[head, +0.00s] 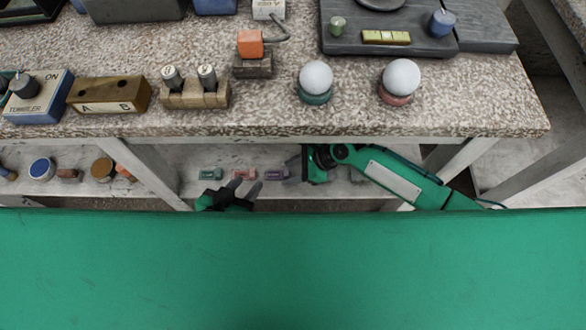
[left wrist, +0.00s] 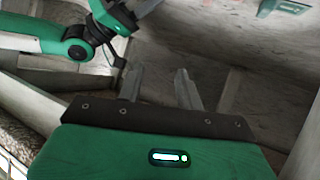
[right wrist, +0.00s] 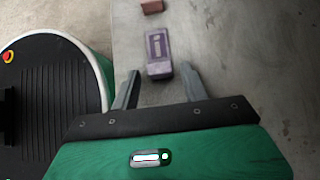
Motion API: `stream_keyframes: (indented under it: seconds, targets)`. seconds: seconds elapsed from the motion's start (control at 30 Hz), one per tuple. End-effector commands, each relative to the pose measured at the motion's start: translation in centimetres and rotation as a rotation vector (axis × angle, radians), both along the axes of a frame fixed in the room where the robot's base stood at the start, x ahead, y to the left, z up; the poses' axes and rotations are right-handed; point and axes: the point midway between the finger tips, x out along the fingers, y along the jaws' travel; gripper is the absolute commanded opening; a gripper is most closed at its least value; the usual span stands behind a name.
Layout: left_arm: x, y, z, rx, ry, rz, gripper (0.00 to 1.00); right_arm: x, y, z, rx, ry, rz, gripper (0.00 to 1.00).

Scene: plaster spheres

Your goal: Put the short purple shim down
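A purple shim (head: 277,174) lies on the lower shelf under the counter. In the right wrist view the purple shim (right wrist: 158,52) has a pale mark on top, and its near end sits between the tips of my right gripper (right wrist: 160,73). There is a gap on each side of it. My right gripper (head: 293,170) is open and holds nothing. My left gripper (left wrist: 158,76) is open and empty. In the head view my left gripper (head: 243,187) is in front of the shelf, left of the purple shim.
A red shim (head: 244,174) and a green shim (head: 210,174) lie left of the purple one on the shelf. The counter (head: 300,125) overhangs the shelf, with white spheres on coloured rings near its edge. Counter legs (head: 150,172) stand at either side.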

Motion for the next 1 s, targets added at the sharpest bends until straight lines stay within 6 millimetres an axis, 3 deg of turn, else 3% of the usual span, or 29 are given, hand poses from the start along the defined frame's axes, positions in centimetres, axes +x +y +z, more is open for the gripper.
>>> stream_keyframes:
  seconds: [0.37, 1.0]
  targets:
    - [-0.1, 0.1, 0.0, 0.004, 0.007, -0.001, 0.36, 0.1, -0.2, 0.4, 0.002, -0.001, 0.000, 0.48]
    - [-1.4, 4.0, 0.0, 0.143, 0.249, 0.030, 0.36, 0.1, -5.1, 5.4, 0.002, -0.001, 0.000, 0.48]
